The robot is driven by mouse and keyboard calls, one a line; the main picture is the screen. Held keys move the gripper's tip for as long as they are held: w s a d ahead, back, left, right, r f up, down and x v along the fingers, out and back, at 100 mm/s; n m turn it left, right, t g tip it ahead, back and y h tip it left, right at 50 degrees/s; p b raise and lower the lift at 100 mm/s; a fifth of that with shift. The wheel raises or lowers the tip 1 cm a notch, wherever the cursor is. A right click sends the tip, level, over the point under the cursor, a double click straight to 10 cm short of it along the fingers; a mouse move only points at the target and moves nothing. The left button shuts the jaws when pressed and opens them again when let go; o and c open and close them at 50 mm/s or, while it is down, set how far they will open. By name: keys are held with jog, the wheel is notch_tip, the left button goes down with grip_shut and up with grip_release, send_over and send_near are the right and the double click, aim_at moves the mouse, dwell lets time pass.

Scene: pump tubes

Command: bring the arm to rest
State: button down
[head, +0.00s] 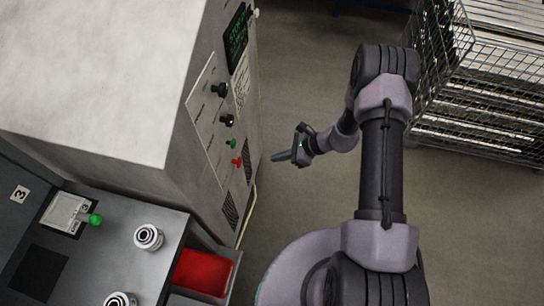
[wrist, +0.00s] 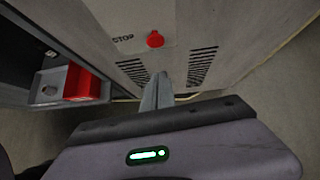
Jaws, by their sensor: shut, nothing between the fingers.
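My gripper (head: 282,156) is at the middle of the head view, pointing left toward the control cabinet (head: 85,80). It is apart from the cabinet's front panel, over the floor. In the wrist view its fingers (wrist: 158,88) are together with nothing between them. My arm is bent, with the elbow high at the upper right. The panel has black knobs, a green button (head: 231,143) and a red button (head: 237,162). The red stop button also shows in the wrist view (wrist: 155,40), ahead of the fingers, between and above two vent grilles.
A wire cage (head: 480,80) with metal stock stands at the upper right.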

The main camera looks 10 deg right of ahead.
dwell(0.4)
notch_tip(320, 180, up, 25)
jog(key=s+a+n+h, duration=0.2)
jog(key=s+n, duration=0.1)
jog(key=n, duration=0.5)
jog(key=s+d+r+n+t+h, duration=0.1)
jog(key=s+d+r+n+h, duration=0.1)
jog(key=s+r+n, duration=0.2)
jog(key=s+d+r+n+t+h+b, duration=0.1)
jog(key=s+d+r+n+t+h, duration=0.1)
jog(key=s+r, duration=0.9)
jog(key=s+n+h, duration=0.1)
jog(key=s+n, duration=0.1)
jog(key=s, duration=0.2)
jog(key=shift+s+n, duration=0.15)
jog(key=shift+n, duration=0.15)
jog(key=c, duration=2.2)
grip_release()
jog(key=shift+d, duration=0.1)
